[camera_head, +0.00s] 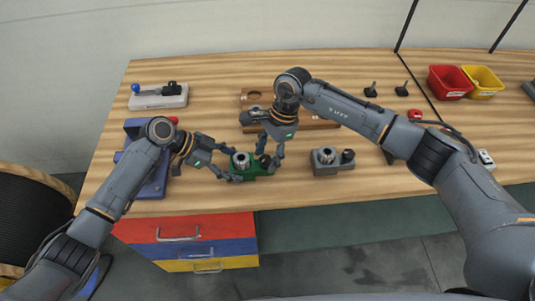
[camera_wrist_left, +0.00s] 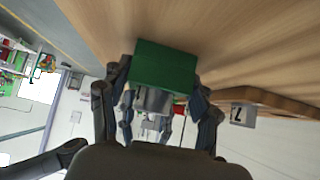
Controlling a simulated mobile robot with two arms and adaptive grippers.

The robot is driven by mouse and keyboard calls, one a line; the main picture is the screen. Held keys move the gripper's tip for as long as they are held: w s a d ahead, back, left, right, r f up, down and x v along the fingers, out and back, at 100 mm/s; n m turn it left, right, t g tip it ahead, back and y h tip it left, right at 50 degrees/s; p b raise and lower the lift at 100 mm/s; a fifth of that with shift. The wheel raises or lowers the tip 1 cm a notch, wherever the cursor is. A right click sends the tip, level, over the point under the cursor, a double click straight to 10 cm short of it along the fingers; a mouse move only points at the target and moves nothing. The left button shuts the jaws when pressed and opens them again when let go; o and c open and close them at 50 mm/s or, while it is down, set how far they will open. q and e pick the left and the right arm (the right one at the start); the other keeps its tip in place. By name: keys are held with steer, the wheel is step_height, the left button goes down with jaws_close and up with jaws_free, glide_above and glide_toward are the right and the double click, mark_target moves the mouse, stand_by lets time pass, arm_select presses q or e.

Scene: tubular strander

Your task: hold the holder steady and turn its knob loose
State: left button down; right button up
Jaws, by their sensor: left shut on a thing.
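The green holder (camera_head: 254,171) stands near the front edge of the table, with a metal ring-shaped socket on its left part and a dark knob (camera_head: 264,159) on its right part. My left gripper (camera_head: 233,165) is shut on the holder from the left. In the left wrist view the green block (camera_wrist_left: 165,66) sits between my left fingers (camera_wrist_left: 160,95), with a metal cylinder below it in the picture. My right gripper (camera_head: 269,156) points down at the knob, its fingers on either side of it. Whether they touch the knob is too small to tell.
A similar grey holder (camera_head: 325,163) stands to the right. A wooden block with recesses (camera_head: 316,124) lies behind my right gripper. A blue device (camera_head: 153,187) is at the left, a grey fixture (camera_head: 160,97) at the back left. Red (camera_head: 448,83) and yellow (camera_head: 484,83) bins stand back right.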

stand_by(0.4)
steer(key=shift+v, duration=2.5)
steer(key=shift+s+r+m+t, duration=0.2)
steer(key=shift+s+m+t, duration=0.15)
steer(key=shift+m, duration=0.55)
steer(key=m, duration=0.1)
steer(key=s+r+m, duration=0.1)
steer(key=m, duration=0.1)
steer(key=shift+d+t, duration=0.1)
steer(key=shift+t, duration=0.25)
steer(key=f+m, duration=0.1)
steer(key=f, duration=0.1)
steer(key=a+f+m+t, duration=0.1)
steer(key=f+m, duration=0.3)
steer(key=shift+w+a+f+t, duration=0.15)
steer(key=shift+w+a+t, duration=0.1)
steer(key=shift+t, duration=0.05)
